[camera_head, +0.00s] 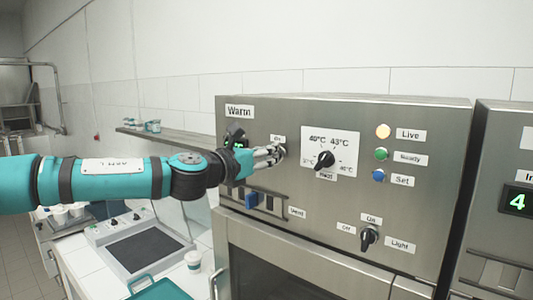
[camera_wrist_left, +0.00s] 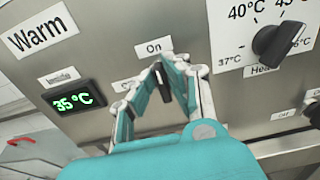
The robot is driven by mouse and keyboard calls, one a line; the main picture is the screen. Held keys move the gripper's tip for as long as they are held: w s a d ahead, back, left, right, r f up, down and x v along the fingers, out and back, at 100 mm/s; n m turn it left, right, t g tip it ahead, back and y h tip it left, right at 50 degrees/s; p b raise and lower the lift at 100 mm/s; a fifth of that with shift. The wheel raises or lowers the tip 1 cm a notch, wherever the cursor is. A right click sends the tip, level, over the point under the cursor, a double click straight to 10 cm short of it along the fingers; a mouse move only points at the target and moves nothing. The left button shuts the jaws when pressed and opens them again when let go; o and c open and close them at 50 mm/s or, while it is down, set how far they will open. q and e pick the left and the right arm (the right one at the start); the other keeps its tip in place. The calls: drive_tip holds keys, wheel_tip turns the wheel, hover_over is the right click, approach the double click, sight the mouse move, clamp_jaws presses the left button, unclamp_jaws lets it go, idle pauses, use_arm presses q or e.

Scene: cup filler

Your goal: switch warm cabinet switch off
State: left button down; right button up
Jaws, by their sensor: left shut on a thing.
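The warm cabinet (camera_head: 400,210) is a steel front with a "Warm" label (camera_head: 240,111) at its upper left. Its black switch (camera_wrist_left: 163,82) sits below an "On" label (camera_wrist_left: 154,47) in the left wrist view. My left gripper (camera_head: 272,155) reaches in from the left, and its fingers close around the switch. In the left wrist view the fingertips (camera_wrist_left: 165,68) meet on both sides of the switch's dark handle, which hides part of it. An "Off" label is partly covered by a finger. My right gripper is out of view.
The heat knob (camera_head: 325,159) is right of the switch, with the Live lamp (camera_head: 383,131) glowing beyond it. The light knob (camera_head: 369,237) is lower right. A display (camera_wrist_left: 74,101) reads 35 °C. A shelf (camera_head: 170,137) and a counter with a device (camera_head: 145,247) are left.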

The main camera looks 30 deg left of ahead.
use_arm(q)
drive_tip(key=shift+a+f+n+b, duration=0.2)
drive_tip(key=shift+n+b, duration=0.6)
drive_tip(key=shift+n, duration=2.15)
drive_tip(key=shift+a+f+n+b, duration=0.25)
drive_tip(key=shift+n+b, duration=0.55)
drive_tip(key=shift+n, duration=2.2)
drive_tip(key=shift+a+f+n+b, duration=0.2)
drive_tip(key=shift+n+b, duration=0.6)
drive_tip(key=shift+n, duration=2.15)
drive_tip(key=c, duration=1.4)
unclamp_jaws()
drive_tip(key=shift+o, duration=0.2)
